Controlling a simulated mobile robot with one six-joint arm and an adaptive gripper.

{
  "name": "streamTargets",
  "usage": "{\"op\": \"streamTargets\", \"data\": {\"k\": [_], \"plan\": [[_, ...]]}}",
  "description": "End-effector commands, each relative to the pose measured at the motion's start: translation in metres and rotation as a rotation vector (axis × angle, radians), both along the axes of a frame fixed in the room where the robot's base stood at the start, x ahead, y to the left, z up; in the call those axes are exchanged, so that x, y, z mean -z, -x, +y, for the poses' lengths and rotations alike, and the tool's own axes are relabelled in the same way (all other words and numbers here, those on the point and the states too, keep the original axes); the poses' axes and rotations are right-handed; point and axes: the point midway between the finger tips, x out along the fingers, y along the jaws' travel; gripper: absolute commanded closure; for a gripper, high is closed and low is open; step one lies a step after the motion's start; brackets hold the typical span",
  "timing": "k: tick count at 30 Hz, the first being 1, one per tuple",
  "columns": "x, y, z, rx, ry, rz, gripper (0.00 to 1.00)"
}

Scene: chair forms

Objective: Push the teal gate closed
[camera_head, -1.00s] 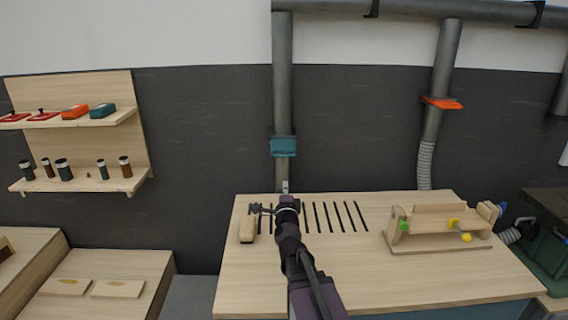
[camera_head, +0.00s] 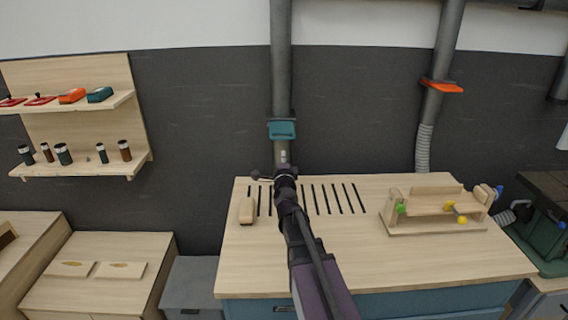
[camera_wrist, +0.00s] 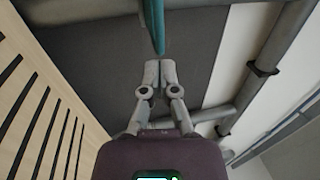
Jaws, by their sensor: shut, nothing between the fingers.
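The teal gate (camera_head: 282,130) is a small flat piece on the vertical grey pipe behind the bench. It sticks out at the front of the pipe. My gripper (camera_head: 284,156) is just below it in the head view, pointing up, with its fingers together and empty. In the wrist view the teal gate (camera_wrist: 154,24) shows as a thin edge-on strip just beyond the fingertips of my gripper (camera_wrist: 160,66). A small gap seems to lie between them; contact is not visible.
The slotted wooden bench (camera_head: 300,260) stands below, with a wooden block (camera_head: 247,210) and a wooden jig (camera_head: 435,212) on it. An orange gate (camera_head: 441,87) sits on another pipe (camera_head: 446,45) to the right.

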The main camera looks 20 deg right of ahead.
Motion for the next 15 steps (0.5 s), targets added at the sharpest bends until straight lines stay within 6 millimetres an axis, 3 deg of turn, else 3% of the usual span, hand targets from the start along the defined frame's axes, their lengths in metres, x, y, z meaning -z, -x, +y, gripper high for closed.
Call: {"op": "streamTargets", "data": {"k": [6,15], "plan": [[-0.008,-0.036,-0.011,0.000,0.000,0.000,1.00],[-0.014,-0.064,-0.021,0.000,0.000,0.001,1.00]]}}
